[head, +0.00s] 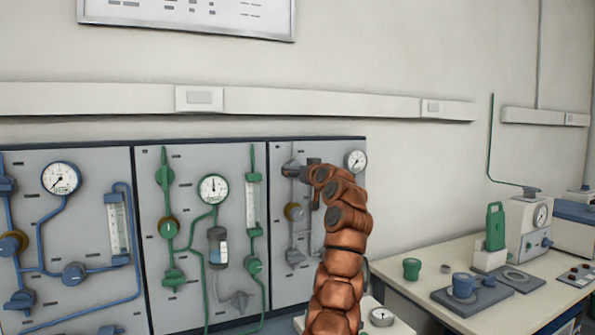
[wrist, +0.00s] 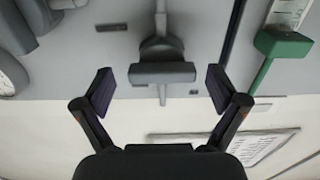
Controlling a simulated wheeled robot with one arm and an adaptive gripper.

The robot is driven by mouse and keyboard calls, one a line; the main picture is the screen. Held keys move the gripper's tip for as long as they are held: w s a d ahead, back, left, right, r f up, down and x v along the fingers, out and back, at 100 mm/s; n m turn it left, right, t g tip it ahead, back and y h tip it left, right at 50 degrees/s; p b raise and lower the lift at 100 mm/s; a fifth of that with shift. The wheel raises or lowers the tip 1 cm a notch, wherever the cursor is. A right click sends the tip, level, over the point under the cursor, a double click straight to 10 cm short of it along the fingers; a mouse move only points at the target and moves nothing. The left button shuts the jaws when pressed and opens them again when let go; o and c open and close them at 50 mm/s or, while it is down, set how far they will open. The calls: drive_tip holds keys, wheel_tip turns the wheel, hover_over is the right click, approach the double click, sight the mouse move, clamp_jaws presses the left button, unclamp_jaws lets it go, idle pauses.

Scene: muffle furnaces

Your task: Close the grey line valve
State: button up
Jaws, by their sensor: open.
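The grey line valve (head: 291,168) is at the top of the grey line on the right-hand panel in the head view. In the wrist view its grey bar handle (wrist: 162,73) lies crosswise to the thin grey pipe (wrist: 161,20). My gripper (wrist: 160,88) is open, with one dark finger at each side of the handle and a visible gap to both ends. The fingers do not appear to touch it. In the head view my arm partly hides the grey line, and the gripper is small near the valve.
The green-line panel (head: 150,215) and blue-line panel (head: 90,180) stand to the left. A gauge (head: 356,160) is right of the grey valve. A bench (head: 410,290) with equipment stands at the right.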

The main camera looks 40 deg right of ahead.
drive_tip(key=v, duration=1)
drive_tip(key=shift+s+a, duration=0.2)
drive_tip(key=shift+a, duration=0.05)
idle(1.2)
